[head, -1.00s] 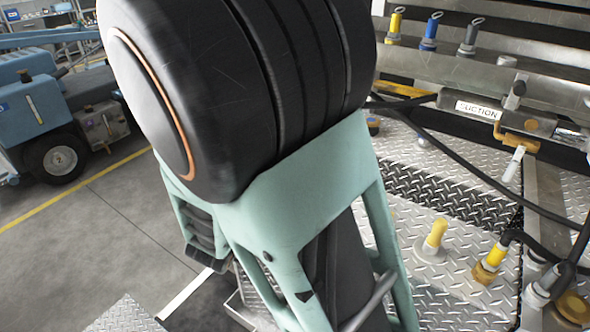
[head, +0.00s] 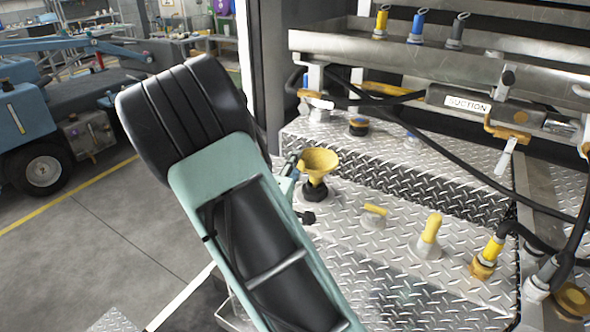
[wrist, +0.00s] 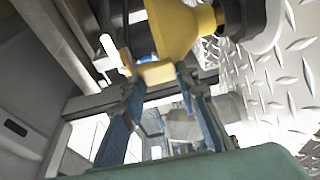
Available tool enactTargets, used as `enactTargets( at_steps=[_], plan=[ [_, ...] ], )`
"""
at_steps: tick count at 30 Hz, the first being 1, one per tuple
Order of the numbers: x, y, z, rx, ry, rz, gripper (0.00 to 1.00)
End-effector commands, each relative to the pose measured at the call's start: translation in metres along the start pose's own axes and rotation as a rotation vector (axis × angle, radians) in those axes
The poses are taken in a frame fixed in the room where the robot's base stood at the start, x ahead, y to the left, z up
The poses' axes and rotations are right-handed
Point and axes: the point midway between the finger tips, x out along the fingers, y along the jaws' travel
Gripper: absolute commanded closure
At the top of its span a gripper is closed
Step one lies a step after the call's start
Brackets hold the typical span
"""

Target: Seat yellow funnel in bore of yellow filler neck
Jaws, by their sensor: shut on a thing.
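The yellow funnel (head: 319,163) stands upright, wide mouth up, over a dark neck (head: 315,192) on the tread-plate deck. In the wrist view the funnel (wrist: 170,32) has its narrow end towards a yellow collar (wrist: 216,15) and a dark round body (wrist: 252,15). I cannot tell how deep the spout sits, and the bore is hidden. My gripper (wrist: 157,78) is shut on the funnel's yellow tab, with blue fingers on both sides. In the head view my gripper (head: 297,172) shows only partly, left of the funnel, behind my arm.
To the right stand a yellow-handled cap (head: 375,211), a yellow-topped post (head: 431,228) and a yellow hose coupling (head: 490,257). A black-and-orange cap (head: 358,126) sits behind. A black hose (head: 440,150) crosses above the deck. The SUCTION valve bar (head: 468,104) is at the back right.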

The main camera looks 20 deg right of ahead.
Motion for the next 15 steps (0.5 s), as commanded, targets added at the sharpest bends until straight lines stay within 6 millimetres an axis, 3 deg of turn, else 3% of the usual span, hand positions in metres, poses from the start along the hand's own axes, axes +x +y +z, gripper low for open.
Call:
enactTargets(
  at_steps=[14, 15],
  plan=[
    [0.0001, -0.0082, 0.0, 0.001, 0.0, 0.001, 1.0],
    [0.0001, -0.0073, 0.0, 0.001, 0.0, 0.001, 0.69]
  ],
)
